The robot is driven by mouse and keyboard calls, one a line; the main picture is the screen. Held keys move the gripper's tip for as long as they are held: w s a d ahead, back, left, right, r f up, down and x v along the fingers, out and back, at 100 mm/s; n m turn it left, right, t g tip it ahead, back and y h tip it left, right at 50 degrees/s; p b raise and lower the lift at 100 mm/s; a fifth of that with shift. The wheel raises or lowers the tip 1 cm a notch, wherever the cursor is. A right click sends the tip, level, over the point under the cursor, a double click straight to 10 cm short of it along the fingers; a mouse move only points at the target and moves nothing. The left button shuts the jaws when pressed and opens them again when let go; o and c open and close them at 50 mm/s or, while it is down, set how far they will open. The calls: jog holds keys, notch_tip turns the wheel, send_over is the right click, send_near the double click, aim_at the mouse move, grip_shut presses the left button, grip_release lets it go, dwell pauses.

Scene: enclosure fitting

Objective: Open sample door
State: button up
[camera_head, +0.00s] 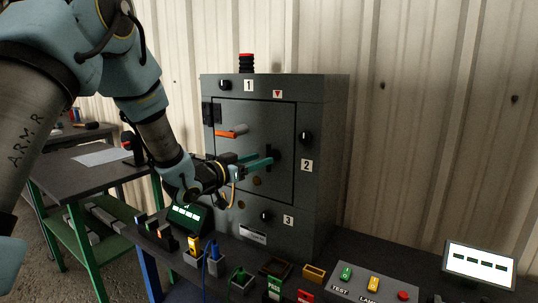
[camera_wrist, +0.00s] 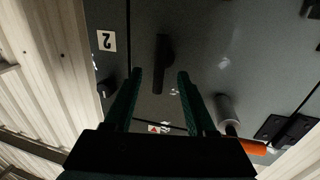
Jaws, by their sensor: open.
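The grey enclosure (camera_head: 330,130) stands on the bench with its sample door (camera_head: 240,110) flush in the front, seemingly shut. A dark bar handle (camera_wrist: 162,50) sits on the door near label 2 (camera_wrist: 106,40); in the head view it is mostly hidden behind my fingers. My gripper (camera_head: 266,159) is open, its green fingers pointing at the door's right part. In the wrist view my gripper (camera_wrist: 159,74) has one finger on each side of the handle; I cannot tell whether they touch it. An orange-gripped lever (camera_head: 232,132) sticks out from the door's left part.
Black knobs sit beside label 1 (camera_head: 249,86), label 2 (camera_head: 307,165) and label 3 (camera_head: 288,220). The bench front holds small connectors, a button panel (camera_head: 372,284) and a lit screen (camera_head: 479,264). A green-legged table (camera_head: 75,170) stands left.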

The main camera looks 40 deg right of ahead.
aim_at(268, 155)
jog(key=shift+w+d+p, duration=0.2)
jog(key=shift+d+p, duration=0.2)
jog(key=shift+d, duration=1.8)
grip_shut()
